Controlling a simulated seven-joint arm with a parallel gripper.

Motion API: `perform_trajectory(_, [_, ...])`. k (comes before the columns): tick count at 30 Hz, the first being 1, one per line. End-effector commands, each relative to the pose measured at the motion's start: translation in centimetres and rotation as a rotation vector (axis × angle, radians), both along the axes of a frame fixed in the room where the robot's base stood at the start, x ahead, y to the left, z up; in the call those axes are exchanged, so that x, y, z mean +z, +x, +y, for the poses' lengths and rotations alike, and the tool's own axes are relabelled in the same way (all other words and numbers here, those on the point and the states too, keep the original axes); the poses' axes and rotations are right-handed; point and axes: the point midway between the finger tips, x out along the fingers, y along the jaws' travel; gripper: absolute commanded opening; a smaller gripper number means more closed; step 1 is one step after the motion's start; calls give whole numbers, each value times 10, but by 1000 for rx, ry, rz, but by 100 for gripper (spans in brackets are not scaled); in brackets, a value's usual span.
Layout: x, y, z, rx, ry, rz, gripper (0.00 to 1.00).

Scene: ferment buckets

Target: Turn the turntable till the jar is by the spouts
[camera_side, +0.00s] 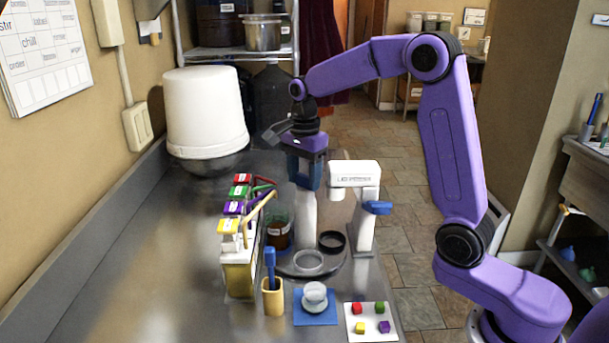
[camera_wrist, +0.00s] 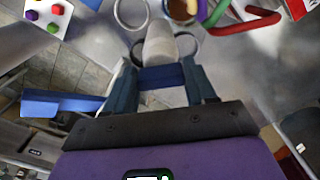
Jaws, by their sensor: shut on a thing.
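My gripper (camera_side: 308,188) points down over the turntable, its blue fingers around the top of the pale upright post. In the wrist view, the fingers (camera_wrist: 163,88) close on the post's blue top piece (camera_wrist: 162,77). The turntable (camera_side: 300,272) is a dark disc at the post's foot, carrying a pale ring (camera_side: 309,263) and a black ring (camera_side: 332,242). The jar (camera_side: 278,234), clear with brown contents and a label, stands on its left side, close beside the spouts (camera_side: 262,200). The wrist view shows the jar (camera_wrist: 182,10) partly cut off near the red and green spouts.
A white machine with a blue handle (camera_side: 377,208) stands close right of my gripper. A yellow cup with a blue tool (camera_side: 272,296), a blue mat (camera_side: 315,312) and a tray of coloured cubes (camera_side: 372,322) lie in front.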

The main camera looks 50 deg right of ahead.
Motion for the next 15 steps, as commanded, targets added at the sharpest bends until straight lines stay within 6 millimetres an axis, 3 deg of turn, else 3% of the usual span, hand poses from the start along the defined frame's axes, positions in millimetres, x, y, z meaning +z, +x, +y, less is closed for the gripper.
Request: perform_trajectory(15, [-5,-1,1,-85,3,12,0])
